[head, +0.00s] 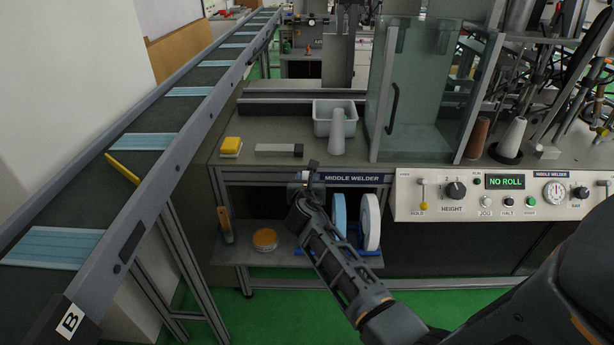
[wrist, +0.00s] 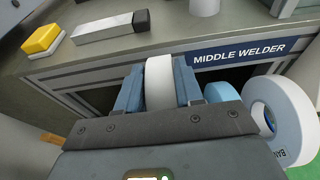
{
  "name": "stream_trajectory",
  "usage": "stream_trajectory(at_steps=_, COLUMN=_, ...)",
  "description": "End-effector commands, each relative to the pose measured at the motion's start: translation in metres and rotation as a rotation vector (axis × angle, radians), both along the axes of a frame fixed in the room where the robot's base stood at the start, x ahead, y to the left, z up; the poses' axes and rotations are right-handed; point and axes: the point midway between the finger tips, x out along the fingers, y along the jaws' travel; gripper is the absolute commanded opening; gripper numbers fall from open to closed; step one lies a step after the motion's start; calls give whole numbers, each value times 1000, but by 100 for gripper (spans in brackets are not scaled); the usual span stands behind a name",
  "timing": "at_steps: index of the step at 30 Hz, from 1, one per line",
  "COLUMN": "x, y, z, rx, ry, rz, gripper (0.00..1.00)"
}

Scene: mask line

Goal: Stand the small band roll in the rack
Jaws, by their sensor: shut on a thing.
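My gripper (wrist: 159,88) is shut on a small white roll (wrist: 159,82), gripped between its two blue-grey fingers in the wrist view. In the head view my gripper (head: 307,182) is at the bench's front edge, left of the "MIDDLE WELDER" label and above the lower shelf. My arm hides part of that shelf. The blue rack (head: 353,249) stands on the shelf, partly hidden by my arm. A light blue roll (head: 339,214) and a larger white roll (head: 370,222) stand upright in it. Both rolls show right of my gripper in the wrist view.
The lower shelf (head: 232,252) also holds an orange-topped round tin (head: 265,239) and an orange-handled tool (head: 226,225). On the bench are a yellow block (head: 231,146), a metal bar (head: 279,150) and a white tub (head: 322,122). A conveyor (head: 150,170) runs along the left.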

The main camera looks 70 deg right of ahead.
Motion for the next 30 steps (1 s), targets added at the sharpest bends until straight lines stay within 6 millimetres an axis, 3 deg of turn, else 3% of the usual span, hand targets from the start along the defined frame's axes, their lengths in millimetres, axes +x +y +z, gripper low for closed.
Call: stream_trajectory(at_steps=30, x=0, y=0, z=-71, rx=0, ry=-2, rz=1, gripper=4)
